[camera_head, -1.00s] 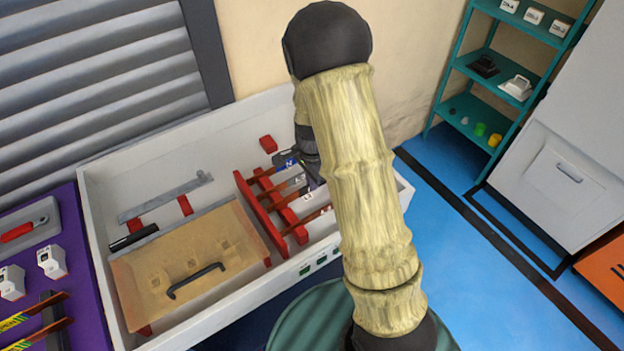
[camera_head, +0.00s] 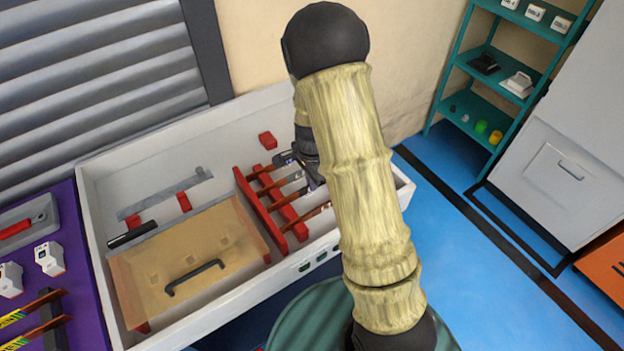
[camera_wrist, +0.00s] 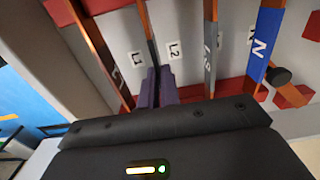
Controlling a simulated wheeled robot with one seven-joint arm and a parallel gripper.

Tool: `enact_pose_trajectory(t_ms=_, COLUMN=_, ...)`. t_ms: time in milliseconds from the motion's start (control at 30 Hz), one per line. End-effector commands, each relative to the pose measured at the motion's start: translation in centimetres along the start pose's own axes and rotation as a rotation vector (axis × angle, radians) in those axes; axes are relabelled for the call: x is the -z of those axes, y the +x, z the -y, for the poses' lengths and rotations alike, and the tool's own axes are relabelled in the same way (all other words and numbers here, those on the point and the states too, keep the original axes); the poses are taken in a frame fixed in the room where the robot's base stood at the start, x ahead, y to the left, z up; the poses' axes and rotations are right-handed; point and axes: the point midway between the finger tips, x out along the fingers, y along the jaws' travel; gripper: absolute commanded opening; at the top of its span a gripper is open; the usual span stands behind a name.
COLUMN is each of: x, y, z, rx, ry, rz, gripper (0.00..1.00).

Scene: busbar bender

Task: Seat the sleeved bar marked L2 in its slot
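In the wrist view my gripper (camera_wrist: 157,90) has its two purple fingers close together around the near end of a copper bar with a grey sleeve (camera_wrist: 151,50). This bar lies between the floor labels L1 (camera_wrist: 136,58) and L2 (camera_wrist: 174,50); its own marking is hidden. In the head view my gripper (camera_head: 308,168) is over the red slotted rack (camera_head: 259,215), partly hidden by my arm. Several bars cross the rack there. I cannot tell whether the held bar rests fully down in its slot.
A bar with a blue sleeve marked N (camera_wrist: 263,42) and a grey-sleeved bar (camera_wrist: 210,45) lie to the right in the wrist view. A tan cover with a black handle (camera_head: 195,279) sits left of the rack.

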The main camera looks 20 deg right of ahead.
Motion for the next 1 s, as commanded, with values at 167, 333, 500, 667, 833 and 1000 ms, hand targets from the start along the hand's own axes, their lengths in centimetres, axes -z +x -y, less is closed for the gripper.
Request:
enact_pose_trajectory(t_ms=167, x=0.00, y=0.39, z=0.01, rx=0.000, ry=0.000, rz=0.000, gripper=0.00)
enact_pose_trajectory(t_ms=333, x=0.00, y=0.73, z=0.01, rx=0.000, ry=0.000, rz=0.000, gripper=0.00)
enact_pose_trajectory(t_ms=500, x=0.00, y=1.07, z=0.00, rx=0.000, ry=0.000, rz=0.000, gripper=0.00)
enact_pose_trajectory(t_ms=667, x=0.01, y=1.05, z=0.01, rx=0.000, ry=0.000, rz=0.000, gripper=0.28)
enact_pose_trajectory(t_ms=833, x=0.00, y=1.05, z=0.00, rx=0.000, ry=0.000, rz=0.000, gripper=0.30)
enact_pose_trajectory(t_ms=1000, x=0.00, y=0.94, z=-0.01, rx=0.000, ry=0.000, rz=0.000, gripper=0.30)
